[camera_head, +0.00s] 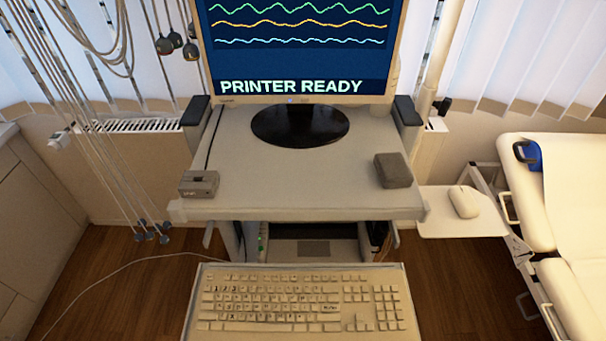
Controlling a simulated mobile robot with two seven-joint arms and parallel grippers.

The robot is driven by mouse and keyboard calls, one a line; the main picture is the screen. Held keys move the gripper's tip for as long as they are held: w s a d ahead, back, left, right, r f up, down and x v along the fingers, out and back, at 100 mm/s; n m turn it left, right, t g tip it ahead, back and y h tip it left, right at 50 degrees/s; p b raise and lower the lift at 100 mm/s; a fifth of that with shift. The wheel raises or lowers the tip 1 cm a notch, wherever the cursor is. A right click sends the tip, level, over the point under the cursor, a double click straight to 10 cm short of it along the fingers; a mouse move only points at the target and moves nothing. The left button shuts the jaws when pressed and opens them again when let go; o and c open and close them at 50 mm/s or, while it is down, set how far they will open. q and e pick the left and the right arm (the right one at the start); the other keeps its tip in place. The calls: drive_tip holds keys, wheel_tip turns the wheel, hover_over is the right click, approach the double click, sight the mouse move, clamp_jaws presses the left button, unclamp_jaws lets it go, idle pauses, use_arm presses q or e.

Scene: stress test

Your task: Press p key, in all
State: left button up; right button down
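A beige keyboard (302,326) lies on a pull-out tray at the bottom centre, in front of the cart and below its top surface. Its near edge reaches the bottom of the picture. The key letters are too small to read, so I cannot single out the p key for certain. The monitor (300,45) on the cart shows three wavy lines and the words "PRINTER READY". Neither of my grippers is in view, and nothing covers the keyboard.
The cart top (250,180) carries a small grey box (198,184) at left and a dark grey block (393,170) at right. A mouse (464,201) sits on a side shelf (440,225). An examination couch (570,220) stands at right. Cables hang at upper left.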

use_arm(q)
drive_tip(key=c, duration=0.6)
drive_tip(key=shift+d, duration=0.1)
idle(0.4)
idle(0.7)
